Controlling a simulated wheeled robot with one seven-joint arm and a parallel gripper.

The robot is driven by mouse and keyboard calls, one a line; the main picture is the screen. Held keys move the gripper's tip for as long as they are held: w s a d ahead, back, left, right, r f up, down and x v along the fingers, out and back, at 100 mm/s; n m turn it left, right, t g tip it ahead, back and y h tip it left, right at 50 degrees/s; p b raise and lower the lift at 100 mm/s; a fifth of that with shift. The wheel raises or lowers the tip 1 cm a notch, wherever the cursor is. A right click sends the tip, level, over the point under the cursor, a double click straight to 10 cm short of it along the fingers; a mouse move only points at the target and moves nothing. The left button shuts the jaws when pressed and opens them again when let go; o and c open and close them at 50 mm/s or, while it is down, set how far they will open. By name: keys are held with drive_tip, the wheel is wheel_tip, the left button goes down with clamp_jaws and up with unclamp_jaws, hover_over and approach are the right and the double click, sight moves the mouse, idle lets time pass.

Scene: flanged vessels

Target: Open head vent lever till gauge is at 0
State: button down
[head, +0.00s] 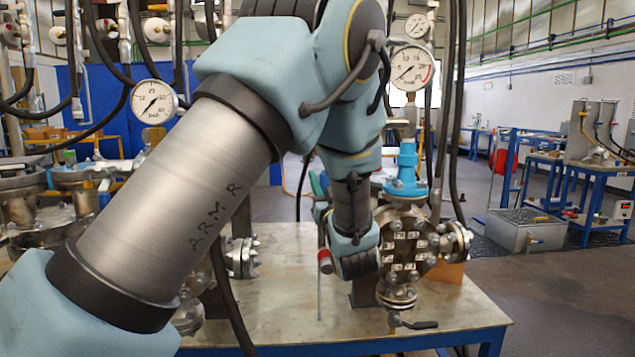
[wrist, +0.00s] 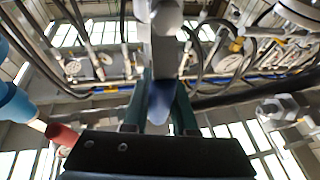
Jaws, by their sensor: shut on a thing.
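My gripper (head: 320,185) is at the left side of the flanged vessel (head: 405,245), partly hidden behind my own wrist. In the wrist view its two green fingers (wrist: 160,100) are shut on a blue lever handle (wrist: 160,102), and a grey metal piece stands just beyond it. I take this as the head vent lever; its joint is not clear to see. The gauge (head: 409,68) above the vessel has a white dial with a red mark. Its needle slants to the lower left, but the exact reading is too small to tell.
A blue valve body (head: 406,172) tops the vessel. A red-tipped handle (head: 325,262) hangs by my wrist. A lower lever (head: 415,324) sticks out below. Another gauge (head: 153,102) and hoses are at left. The metal bench top (head: 285,300) has free room in front.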

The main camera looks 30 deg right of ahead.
drive_tip(key=shift+f, duration=0.1)
idle(0.3)
drive_tip(key=c, duration=0.7)
unclamp_jaws()
drive_tip(key=b+v, duration=0.3)
drive_tip(key=v, duration=0.8)
